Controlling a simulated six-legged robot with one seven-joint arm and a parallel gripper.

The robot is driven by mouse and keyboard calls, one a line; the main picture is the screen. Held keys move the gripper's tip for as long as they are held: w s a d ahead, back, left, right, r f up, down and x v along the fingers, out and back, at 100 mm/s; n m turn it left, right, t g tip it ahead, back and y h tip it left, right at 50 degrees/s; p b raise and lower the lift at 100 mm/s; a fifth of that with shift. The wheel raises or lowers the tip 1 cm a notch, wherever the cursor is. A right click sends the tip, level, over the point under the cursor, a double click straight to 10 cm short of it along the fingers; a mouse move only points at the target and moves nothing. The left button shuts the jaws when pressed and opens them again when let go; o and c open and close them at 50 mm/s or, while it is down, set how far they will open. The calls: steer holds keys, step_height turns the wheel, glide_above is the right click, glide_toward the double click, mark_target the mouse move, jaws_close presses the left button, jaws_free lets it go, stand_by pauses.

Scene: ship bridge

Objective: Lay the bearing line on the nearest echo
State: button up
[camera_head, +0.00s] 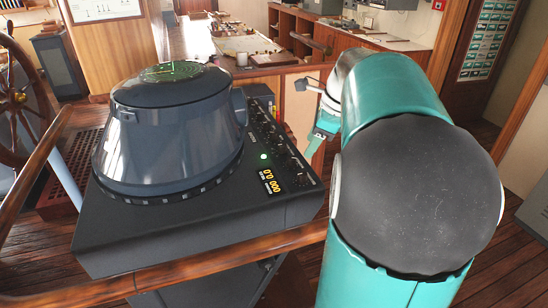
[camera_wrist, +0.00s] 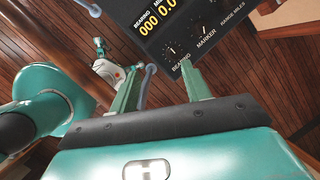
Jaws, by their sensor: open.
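The radar console (camera_head: 215,215) stands in front of me, with a dark blue hood whose round green screen (camera_head: 172,71) faces up. The echoes are too small to tell apart. A sloping panel carries several dark knobs and a lit yellow readout (camera_head: 270,181), which reads 000 and 0.0 in the wrist view (camera_wrist: 157,18). The bearing knob (camera_wrist: 171,48) sits above its BEARING label in the wrist view, beside the marker knob (camera_wrist: 197,29). My gripper (camera_wrist: 161,66) is open and empty, its fingers reaching toward the panel's edge near the bearing knob. I see no contact.
A wooden rail (camera_head: 200,262) runs around the console. A ship's wheel (camera_head: 20,98) stands at the left. A chart table (camera_head: 240,45) and wooden cabinets are behind. My teal arm covers much of the right side. Bare plank floor shows at the lower right.

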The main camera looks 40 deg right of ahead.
mark_target(303, 174)
steer(key=s+d+m, duration=0.1)
steer(key=d+m, duration=0.2)
steer(key=d, duration=0.2)
steer(key=x, duration=0.9)
steer(key=a+x, duration=0.1)
steer(key=x, duration=0.4)
steer(key=shift+w+f, duration=0.1)
steer(key=shift+w, duration=0.15)
steer(key=c, duration=1)
